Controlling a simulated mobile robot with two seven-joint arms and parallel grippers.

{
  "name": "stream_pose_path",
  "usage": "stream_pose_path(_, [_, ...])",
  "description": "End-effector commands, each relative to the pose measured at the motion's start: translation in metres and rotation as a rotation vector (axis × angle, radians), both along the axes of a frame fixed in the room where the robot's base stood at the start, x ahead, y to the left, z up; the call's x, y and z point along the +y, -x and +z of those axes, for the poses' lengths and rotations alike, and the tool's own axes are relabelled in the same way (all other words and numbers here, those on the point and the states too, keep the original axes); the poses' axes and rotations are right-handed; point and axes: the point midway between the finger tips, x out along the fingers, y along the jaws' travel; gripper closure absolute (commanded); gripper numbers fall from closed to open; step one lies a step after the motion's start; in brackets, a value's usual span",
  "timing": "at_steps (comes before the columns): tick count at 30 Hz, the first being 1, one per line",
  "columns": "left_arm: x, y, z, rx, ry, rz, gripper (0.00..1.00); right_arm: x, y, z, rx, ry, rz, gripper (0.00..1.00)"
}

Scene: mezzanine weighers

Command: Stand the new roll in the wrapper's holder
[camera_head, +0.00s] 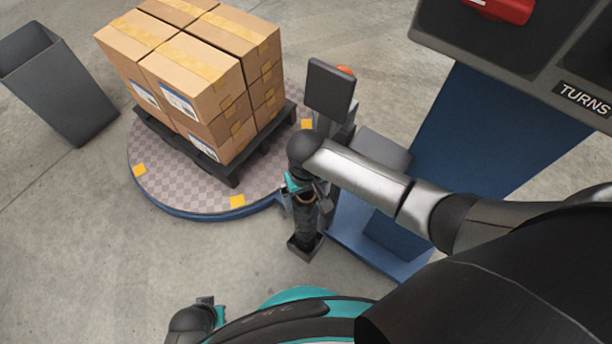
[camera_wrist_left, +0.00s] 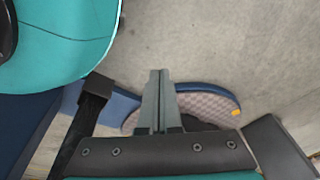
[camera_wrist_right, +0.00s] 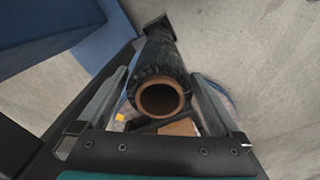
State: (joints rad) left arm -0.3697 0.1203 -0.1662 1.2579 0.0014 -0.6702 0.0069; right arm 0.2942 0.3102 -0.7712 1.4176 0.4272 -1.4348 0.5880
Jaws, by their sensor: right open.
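The new roll (camera_head: 306,222) is a dark, wrinkled film roll with a brown cardboard core. It stands roughly upright with its lower end at the small dark holder (camera_head: 305,248) beside the wrapper's mast. The right wrist view shows its open core end (camera_wrist_right: 161,98) near and the dark square holder (camera_wrist_right: 157,24) at its far end. How deep the roll sits is hidden. My right gripper (camera_head: 303,194) is at the roll's upper end, open, with its fingers on either side and visible gaps. My left gripper (camera_wrist_left: 158,76) is shut and empty, well away from the roll.
The round turntable (camera_head: 160,194) carries a black pallet (camera_head: 230,172) stacked with cardboard boxes (camera_head: 200,75). A grey bin (camera_head: 70,95) stands at left. The mast's dark panel (camera_head: 330,88) is close behind my right wrist. A blue cabinet (camera_head: 470,135) with a control panel stands at right.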

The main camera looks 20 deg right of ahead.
Motion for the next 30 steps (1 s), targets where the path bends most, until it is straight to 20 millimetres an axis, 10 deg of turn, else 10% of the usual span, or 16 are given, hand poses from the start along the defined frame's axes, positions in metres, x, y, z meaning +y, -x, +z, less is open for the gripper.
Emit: stream_pose_path(30, [0.047, 0.075, -0.021, 0.015, -0.04, -0.002, 1.0, 0.0, 0.0, 0.095, -0.001, -0.001, 0.0, 0.0])
